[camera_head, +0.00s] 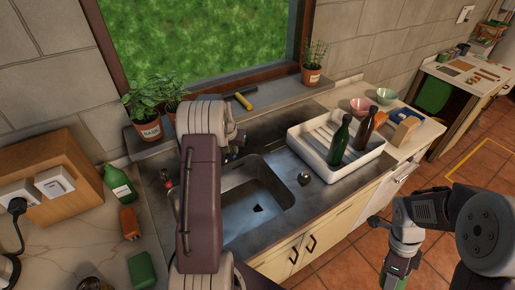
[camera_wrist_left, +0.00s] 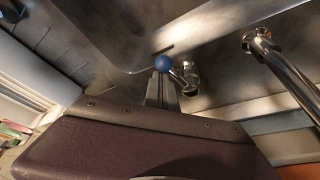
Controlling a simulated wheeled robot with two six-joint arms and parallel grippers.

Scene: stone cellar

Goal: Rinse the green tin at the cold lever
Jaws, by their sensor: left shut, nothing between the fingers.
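The cold lever (camera_wrist_left: 162,62) shows as a blue ball knob on a metal stem in the left wrist view. My left gripper (camera_wrist_left: 162,80) is shut and empty, its fingertips close to the knob; I cannot tell whether they touch. In the head view my left arm reaches over the sink and hides most of the tap. The green tin (camera_head: 142,270) is on the counter at the lower left, apart from both grippers. The sink basin (camera_head: 281,183) is right of my left arm. My right gripper (camera_head: 395,281) is low at the right, its fingers unclear.
A chrome spout (camera_wrist_left: 285,70) stands right of the knob. A red knob (camera_head: 168,184) is left of my arm. A green bottle (camera_head: 118,184) and an orange item (camera_head: 129,223) stand near the tin. A white rack (camera_head: 314,156) with two bottles is right of the basin.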

